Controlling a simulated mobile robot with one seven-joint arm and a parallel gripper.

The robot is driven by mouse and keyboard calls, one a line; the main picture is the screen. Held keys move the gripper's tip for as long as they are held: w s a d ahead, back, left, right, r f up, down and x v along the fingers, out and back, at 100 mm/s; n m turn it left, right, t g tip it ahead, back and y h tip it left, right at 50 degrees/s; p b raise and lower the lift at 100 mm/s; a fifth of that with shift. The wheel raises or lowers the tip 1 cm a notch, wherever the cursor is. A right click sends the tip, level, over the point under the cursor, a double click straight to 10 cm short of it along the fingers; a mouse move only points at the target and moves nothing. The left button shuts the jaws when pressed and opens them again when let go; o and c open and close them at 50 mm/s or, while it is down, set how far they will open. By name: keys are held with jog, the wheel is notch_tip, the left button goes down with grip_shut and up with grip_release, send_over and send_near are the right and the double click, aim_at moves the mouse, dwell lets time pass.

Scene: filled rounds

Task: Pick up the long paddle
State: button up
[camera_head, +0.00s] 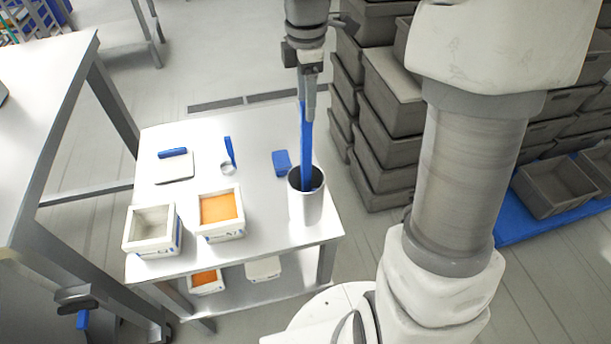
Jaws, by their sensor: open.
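The jaws are open. I cannot tell whether a finger touches the paddle.
The table (262,137) also holds a blue block (281,162), a small blue-handled scoop (230,155), a blue-handled scraper (174,165), an empty white box (151,230) and a white box of orange contents (219,211). Stacked grey crates (384,150) stand close on the right.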

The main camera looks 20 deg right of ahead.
aim_at(306, 124)
notch_tip(306, 124, down, 6)
jog(key=shift+s+f+p, duration=0.15)
jog(key=shift+f+p, duration=0.1)
jog(key=shift+p, duration=0.15)
grip_shut()
dwell(0.3)
